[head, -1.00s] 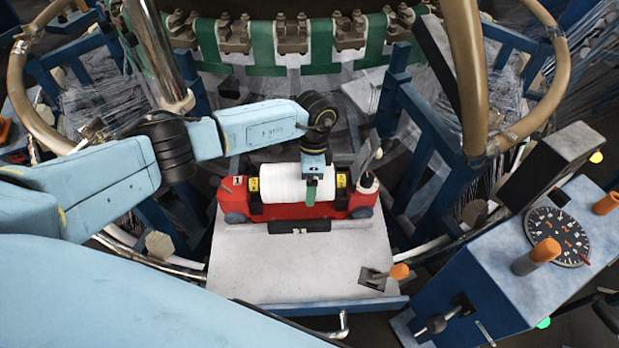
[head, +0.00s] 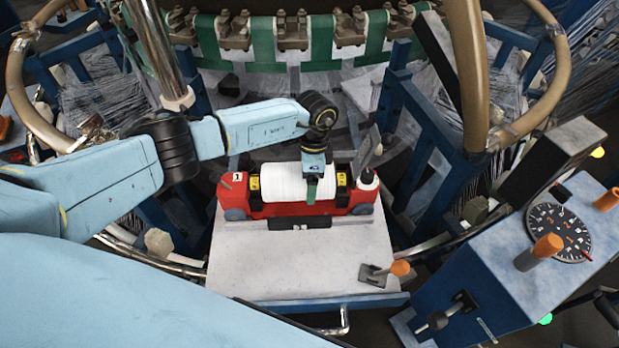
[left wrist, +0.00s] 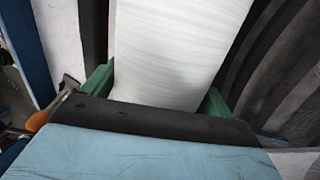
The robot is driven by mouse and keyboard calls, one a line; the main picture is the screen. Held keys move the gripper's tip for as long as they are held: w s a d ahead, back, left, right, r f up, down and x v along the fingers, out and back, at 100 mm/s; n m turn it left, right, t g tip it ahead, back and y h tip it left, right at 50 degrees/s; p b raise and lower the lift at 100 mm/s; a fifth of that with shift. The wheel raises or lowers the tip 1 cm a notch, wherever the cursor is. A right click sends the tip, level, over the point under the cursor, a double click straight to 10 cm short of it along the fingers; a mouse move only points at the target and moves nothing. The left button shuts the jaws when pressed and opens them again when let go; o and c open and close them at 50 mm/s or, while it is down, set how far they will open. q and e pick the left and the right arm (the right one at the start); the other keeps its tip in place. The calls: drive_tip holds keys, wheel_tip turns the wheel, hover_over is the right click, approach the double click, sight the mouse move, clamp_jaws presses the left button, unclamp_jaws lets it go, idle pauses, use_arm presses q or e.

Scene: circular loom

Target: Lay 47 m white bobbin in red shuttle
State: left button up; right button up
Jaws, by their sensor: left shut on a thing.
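The red shuttle (head: 288,210) stands on the pale plate of a small table, long side across the view. The white bobbin (head: 281,184) lies lengthwise in the shuttle, between its two yellow-marked ends; I cannot tell whether it touches the bottom. My left gripper (head: 312,188) reaches down over the bobbin's right half and is shut on it, with a green finger at its front. In the left wrist view the bobbin (left wrist: 172,50) fills the space between the green fingers. No length marking is readable on it. My right gripper is not in view.
The pale plate (head: 290,265) is clear in front of the shuttle, except for an orange-knobbed lever (head: 400,268) at right. A blue control box (head: 540,260) with a dial stands at the right. The loom's green-banded ring (head: 290,45) and blue frame posts (head: 400,110) surround the back.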

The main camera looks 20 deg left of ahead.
use_arm(q)
drive_tip(key=shift+s+d+f+b, duration=0.1)
drive_tip(key=shift+s+f+b, duration=0.3)
drive_tip(key=shift+f, duration=0.35)
drive_tip(key=shift+s+f+b, duration=0.35)
drive_tip(key=shift+f, duration=0.45)
idle(0.8)
drive_tip(key=o, duration=1.5)
drive_tip(key=shift+f, duration=0.1)
drive_tip(key=shift+p, duration=0.3)
drive_tip(key=shift+w+r+p, duration=0.25)
drive_tip(key=shift+r+p, duration=0.6)
drive_tip(key=shift+r, duration=0.05)
drive_tip(key=w+r+p, duration=0.1)
drive_tip(key=r+p, duration=0.2)
drive_tip(key=w+r+p, duration=0.1)
drive_tip(key=r+p, duration=0.1)
drive_tip(key=r, duration=0.1)
drive_tip(key=w+r+p, duration=0.1)
drive_tip(key=r+p, duration=0.2)
drive_tip(key=shift+p, duration=0.35)
